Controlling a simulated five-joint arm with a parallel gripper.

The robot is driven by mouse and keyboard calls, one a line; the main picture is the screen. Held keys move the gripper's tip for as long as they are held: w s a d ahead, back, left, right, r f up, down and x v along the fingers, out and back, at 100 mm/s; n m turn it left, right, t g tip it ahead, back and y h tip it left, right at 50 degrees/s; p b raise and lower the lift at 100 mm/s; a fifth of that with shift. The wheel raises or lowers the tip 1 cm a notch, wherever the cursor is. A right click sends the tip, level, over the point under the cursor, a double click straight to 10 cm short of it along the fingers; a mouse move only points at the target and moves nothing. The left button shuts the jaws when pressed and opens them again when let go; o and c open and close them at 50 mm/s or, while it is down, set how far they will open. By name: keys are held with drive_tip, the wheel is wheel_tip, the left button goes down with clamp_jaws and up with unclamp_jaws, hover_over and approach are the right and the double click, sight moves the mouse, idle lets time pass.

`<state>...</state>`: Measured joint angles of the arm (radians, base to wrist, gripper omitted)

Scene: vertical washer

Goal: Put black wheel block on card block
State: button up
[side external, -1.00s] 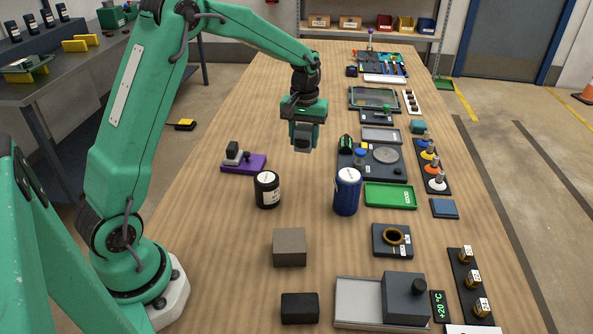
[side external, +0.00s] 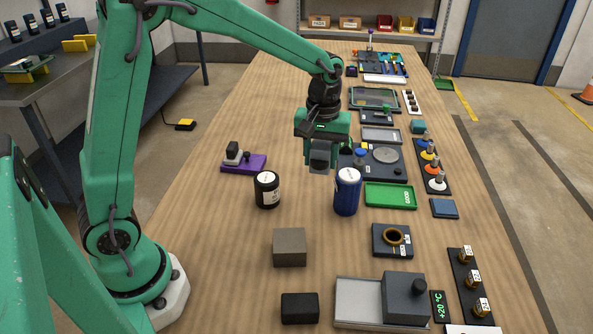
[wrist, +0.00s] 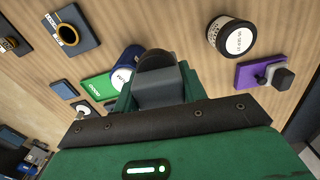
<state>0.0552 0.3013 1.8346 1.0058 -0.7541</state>
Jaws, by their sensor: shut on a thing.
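My gripper (side external: 320,162) is above the table, just behind and left of the blue canister, its jaws pointing down. A grey-brown block (side external: 290,247) and a black block (side external: 300,308) sit apart on the near table. Neither has a readable label, so I cannot tell which is the card block.
The blue canister (side external: 347,190) and a black jar (side external: 267,189) stand near my gripper. A purple-based fixture (side external: 243,162) is left; a green tray (side external: 391,195) and ring fixture (side external: 392,240) are right. Bare wood lies between the jar and the grey-brown block.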

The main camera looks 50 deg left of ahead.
drive_tip(key=s+d+r, duration=0.1)
drive_tip(key=s+d, duration=0.6)
drive_tip(key=s, duration=0.3)
drive_tip(key=s+d+r+n, duration=0.1)
drive_tip(key=s+d, duration=0.5)
drive_tip(key=s, duration=0.5)
drive_tip(key=shift+s+d+r, duration=0.25)
drive_tip(key=shift+d+r, duration=0.05)
drive_tip(key=shift+d, duration=0.1)
drive_tip(key=shift+w, duration=0.1)
hover_over(290, 237)
wheel_tip(290, 237, down, 7)
drive_tip(key=shift+f, duration=2)
drive_tip(key=shift+f, duration=0.15)
drive_tip(key=o, duration=1)
